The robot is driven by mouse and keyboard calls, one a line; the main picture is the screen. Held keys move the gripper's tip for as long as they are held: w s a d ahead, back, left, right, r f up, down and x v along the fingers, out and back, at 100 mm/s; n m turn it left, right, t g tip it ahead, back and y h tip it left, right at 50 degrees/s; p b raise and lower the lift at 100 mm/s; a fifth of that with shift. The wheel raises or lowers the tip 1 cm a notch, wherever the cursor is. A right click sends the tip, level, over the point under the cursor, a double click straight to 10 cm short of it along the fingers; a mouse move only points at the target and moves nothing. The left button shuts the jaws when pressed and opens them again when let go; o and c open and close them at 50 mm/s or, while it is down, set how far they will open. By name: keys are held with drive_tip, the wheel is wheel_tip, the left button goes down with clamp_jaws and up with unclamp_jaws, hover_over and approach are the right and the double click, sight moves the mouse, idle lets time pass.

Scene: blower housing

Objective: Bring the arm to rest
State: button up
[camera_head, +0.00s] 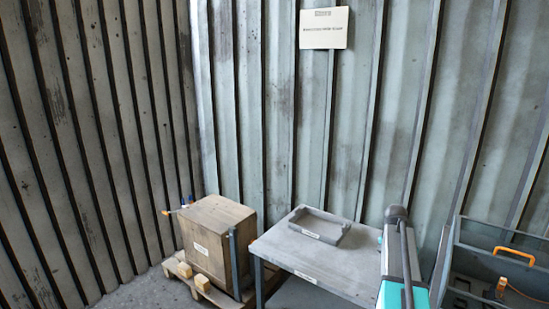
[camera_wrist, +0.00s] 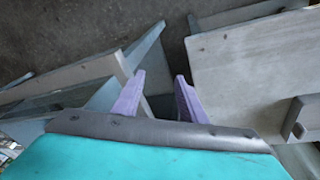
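My gripper (camera_wrist: 159,80) shows in the wrist view as two purple fingers with a clear gap between them. It is open, and nothing is seen between the fingers. Dark floor shows beyond the fingertips. My arm (camera_head: 394,265) stands up at the lower right in the head view, in front of the table's right end. The fingers cannot be made out in that view.
A grey table (camera_head: 280,247) bears a shallow grey tray (camera_head: 319,228). A wooden crate (camera_head: 217,232) stands left on a pallet (camera_head: 182,271). A grey bin (camera_head: 495,262) with an orange handle (camera_head: 514,254) is at right. The table (camera_wrist: 255,65) also shows in the wrist view.

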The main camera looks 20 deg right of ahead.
drive_tip(key=w+a+f+n+t+y, duration=0.1)
drive_tip(key=a+f+n, duration=0.4)
drive_tip(key=a, duration=0.7)
drive_tip(key=w+a+f+n, duration=0.1)
drive_tip(key=a+f+n, duration=0.2)
drive_tip(key=a+f, duration=0.7)
drive_tip(key=s+a+f+n+y, duration=0.1)
drive_tip(key=s+a+f+n, duration=0.25)
drive_tip(key=a, duration=0.85)
drive_tip(key=s+a+f+n, duration=0.2)
drive_tip(key=s+a+n, duration=0.2)
drive_tip(key=a, duration=0.7)
drive_tip(key=s+f+g+b, duration=0.5)
drive_tip(key=s+f+b, duration=0.5)
drive_tip(key=s+f, duration=1.5)
wheel_tip(320, 180, down, 3)
drive_tip(key=shift+s+a+g, duration=0.2)
drive_tip(key=shift+s+g, duration=0.05)
drive_tip(key=shift+g, duration=0.15)
drive_tip(key=shift+c, duration=0.2)
drive_tip(key=shift+c, duration=0.7)
